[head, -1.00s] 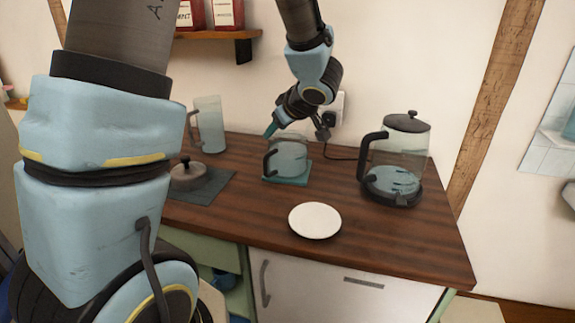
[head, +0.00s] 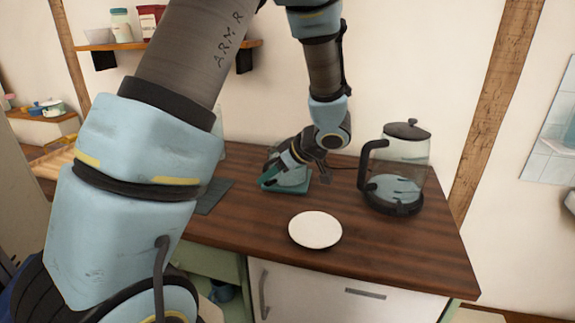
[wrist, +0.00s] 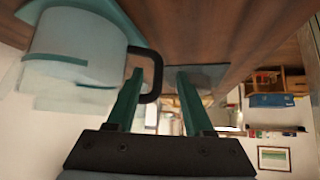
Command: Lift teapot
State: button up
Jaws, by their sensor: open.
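The teapot (head: 292,178) is a clear glass vessel with a dark handle, standing on a small teal mat (head: 301,187) on the wooden counter. In the head view my wrist hides much of it. My gripper (head: 268,177) is low at its left side. In the wrist view, where the counter is at the top, the teapot (wrist: 78,48) fills the upper left and its black handle (wrist: 157,72) reaches between the two green fingers of my open gripper (wrist: 160,74). I cannot tell whether a finger touches the handle.
A glass kettle (head: 403,152) with a black lid and handle stands to the right on the counter (head: 390,245). A white plate (head: 315,230) lies in front. A grey mat (head: 213,195) is at the left, partly hidden by my arm. A shelf (head: 200,44) hangs on the wall.

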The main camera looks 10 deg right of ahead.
jog(key=x, duration=0.3)
jog(key=shift+w+f, duration=0.1)
jog(key=shift+w, duration=0.05)
grip_shut()
dwell(0.3)
dwell(1.0)
